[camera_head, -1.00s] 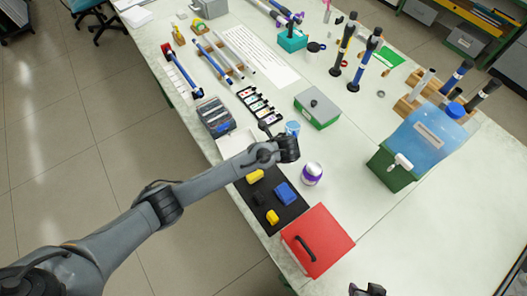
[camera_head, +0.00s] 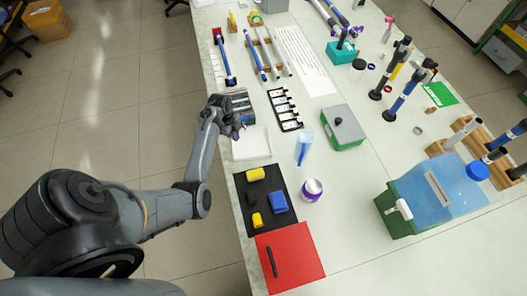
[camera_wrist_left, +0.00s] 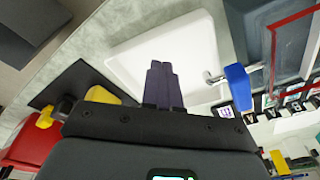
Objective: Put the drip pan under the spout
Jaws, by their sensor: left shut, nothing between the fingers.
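The drip pan appears to be the shallow white tray (camera_head: 252,144), lying flat on the table between a dark box and a black mat. In the left wrist view the white tray (camera_wrist_left: 190,48) lies beyond my fingertips. My left gripper (camera_head: 237,132) is shut and empty over the tray's upper left corner; whether it touches the rim I cannot tell. Its dark fingers (camera_wrist_left: 162,84) show close together in the wrist view. My right gripper is not in view.
A purple-and-white can (camera_head: 312,190), a light blue item (camera_head: 303,148) and a green-grey box (camera_head: 342,127) stand between tray and tank. The table before the spout is clear.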

